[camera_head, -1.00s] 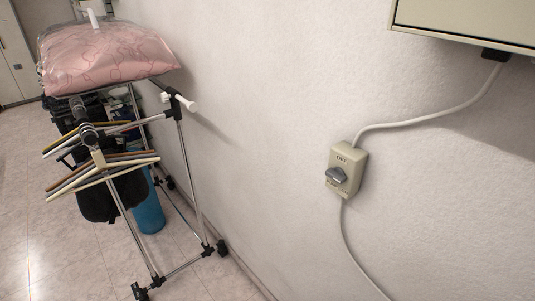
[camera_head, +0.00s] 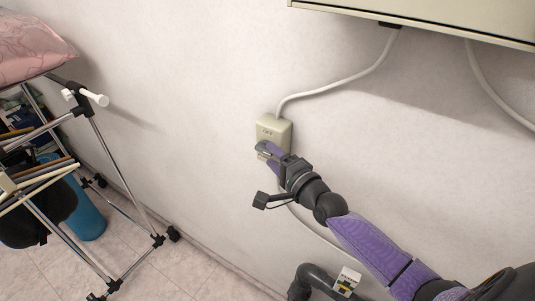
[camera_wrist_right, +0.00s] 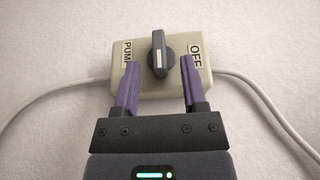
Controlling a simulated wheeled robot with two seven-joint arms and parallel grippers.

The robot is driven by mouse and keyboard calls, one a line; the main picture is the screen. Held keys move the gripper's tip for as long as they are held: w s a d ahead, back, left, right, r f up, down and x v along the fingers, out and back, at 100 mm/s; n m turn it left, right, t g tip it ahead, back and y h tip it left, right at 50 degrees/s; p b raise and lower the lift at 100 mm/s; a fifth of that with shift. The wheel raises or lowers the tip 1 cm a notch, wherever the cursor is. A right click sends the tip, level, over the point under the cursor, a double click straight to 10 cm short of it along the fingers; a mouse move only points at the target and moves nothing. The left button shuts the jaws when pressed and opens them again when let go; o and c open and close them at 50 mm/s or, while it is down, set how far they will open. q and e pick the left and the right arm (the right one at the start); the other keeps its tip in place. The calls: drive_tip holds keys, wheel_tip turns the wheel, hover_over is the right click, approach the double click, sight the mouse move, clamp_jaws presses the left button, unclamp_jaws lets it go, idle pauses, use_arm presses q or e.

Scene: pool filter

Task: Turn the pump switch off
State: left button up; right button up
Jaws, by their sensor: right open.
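The pump switch is a beige box (camera_head: 273,128) on the white wall. It also shows in the right wrist view (camera_wrist_right: 176,88), with the labels PUMP at left and OFF at right. Its dark grey knob (camera_wrist_right: 160,54) stands between the labels, its long side running up and down in that view. My right gripper (camera_head: 266,151) is at the box and hides most of its lower part in the head view. Its purple fingers (camera_wrist_right: 160,64) are open, one on either side of the knob, with gaps visible. My left gripper is not in view.
A grey cable (camera_head: 340,81) runs from the box up to a beige cabinet (camera_head: 430,22). Another cable hangs below the box. A dark pipe (camera_head: 318,277) with a tagged fitting is low on the wall. A clothes rack (camera_head: 118,165) stands at left.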

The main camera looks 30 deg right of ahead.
drive_tip(key=shift+w+a, duration=0.15)
drive_tip(key=shift+w, duration=0.85)
clamp_jaws()
